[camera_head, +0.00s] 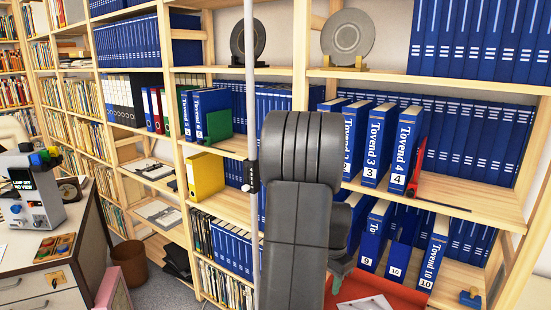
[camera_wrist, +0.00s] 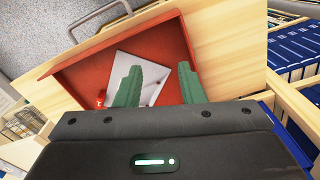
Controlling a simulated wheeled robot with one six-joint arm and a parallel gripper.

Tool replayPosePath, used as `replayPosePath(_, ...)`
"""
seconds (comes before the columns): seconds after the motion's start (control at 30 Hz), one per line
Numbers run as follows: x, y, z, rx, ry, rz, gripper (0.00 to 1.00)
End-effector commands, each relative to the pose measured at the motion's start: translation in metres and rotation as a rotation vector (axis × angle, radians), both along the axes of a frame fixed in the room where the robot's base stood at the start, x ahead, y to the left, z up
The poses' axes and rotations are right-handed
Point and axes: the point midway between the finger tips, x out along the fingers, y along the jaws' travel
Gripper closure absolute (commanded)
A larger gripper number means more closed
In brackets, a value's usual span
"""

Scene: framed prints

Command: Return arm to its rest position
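My gripper (camera_wrist: 160,74) shows in the wrist view as two green fingers held apart, with nothing between them. It is above an open red tray (camera_wrist: 85,72) that holds a white sheet (camera_wrist: 150,50) and a small red item (camera_wrist: 100,100). I cannot tell the exact height above the tray. In the head view my dark grey arm stands in front of the shelves, bent at a rounded joint, and hides much of the middle. The red tray (camera_head: 408,292) shows below it at lower right, with the white sheet (camera_head: 368,303) in it. The fingers are mostly hidden there.
Wooden shelves (camera_head: 455,85) with blue numbered binders (camera_head: 408,145) stand close behind and right of my arm. A red item (camera_head: 419,160) rests by binder 4. A thin grey pole (camera_head: 250,90) rises left of the arm. A desk (camera_head: 50,260) stands at left, with floor between.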

Motion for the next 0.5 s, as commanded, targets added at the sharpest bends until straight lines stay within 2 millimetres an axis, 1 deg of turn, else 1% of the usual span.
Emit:
replayPosePath(0.03,0.004,0.008,-0.006,0.001,0.003,0.043,0.64)
replayPosePath(0.2,0.016,0.031,-0.027,0.001,0.004,0.192,0.64)
replayPosePath(0.5,0.032,0.073,-0.063,-0.001,0.005,0.454,0.64)
